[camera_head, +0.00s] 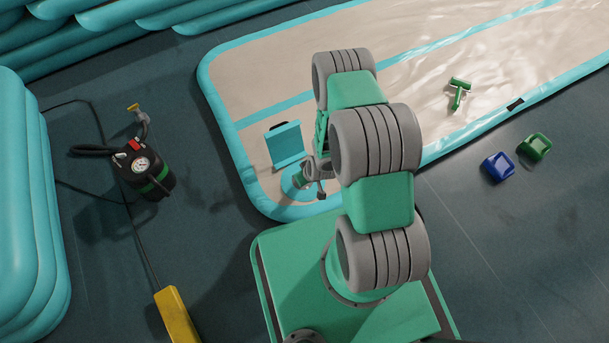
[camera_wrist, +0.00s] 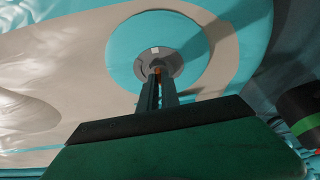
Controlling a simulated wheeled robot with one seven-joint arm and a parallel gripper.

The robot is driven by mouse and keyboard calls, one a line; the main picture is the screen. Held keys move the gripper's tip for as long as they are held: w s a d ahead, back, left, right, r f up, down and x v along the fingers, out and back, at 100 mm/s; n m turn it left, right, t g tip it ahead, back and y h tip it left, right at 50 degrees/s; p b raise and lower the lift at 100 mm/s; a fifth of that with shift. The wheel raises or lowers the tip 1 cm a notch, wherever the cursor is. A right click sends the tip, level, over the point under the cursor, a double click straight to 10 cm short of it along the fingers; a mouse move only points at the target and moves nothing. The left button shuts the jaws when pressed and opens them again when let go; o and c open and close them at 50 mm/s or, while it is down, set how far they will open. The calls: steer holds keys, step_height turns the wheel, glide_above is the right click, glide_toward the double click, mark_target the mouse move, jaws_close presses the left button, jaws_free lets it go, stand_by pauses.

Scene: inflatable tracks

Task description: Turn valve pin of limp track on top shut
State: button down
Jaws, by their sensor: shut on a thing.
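The limp track (camera_head: 235,95) has a cream top with turquoise edges, and its surface looks wrinkled. Near its front left corner is a round turquoise patch (camera_head: 296,186), which also shows in the wrist view (camera_wrist: 128,62). A grey round valve (camera_wrist: 176,62) sits in the patch, with a small orange pin (camera_wrist: 157,69) at its middle. My gripper (camera_wrist: 157,74) reaches down over the valve and is shut on the pin. The fingertips hide most of the pin. In the head view my gripper (camera_head: 320,190) is small and partly covers the patch.
A black pump with a gauge (camera_head: 142,165) and hose stands on the floor at left, near a yellow block (camera_head: 176,315). Stacked turquoise tracks (camera_head: 30,200) line the left edge. A green tool (camera_head: 459,92) lies on the track. Blue (camera_head: 498,167) and green (camera_head: 535,147) items lie at right.

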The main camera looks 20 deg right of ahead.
steer(key=shift+s+m, duration=0.1)
steer(key=shift+m, duration=0.4)
steer(key=c, duration=1.6)
jaws_free()
steer(key=p+v, duration=0.4)
steer(key=v, duration=0.3)
steer(key=shift+s+a+r, duration=0.1)
steer(key=shift+s+r, duration=0.05)
steer(key=shift+r, duration=0.2)
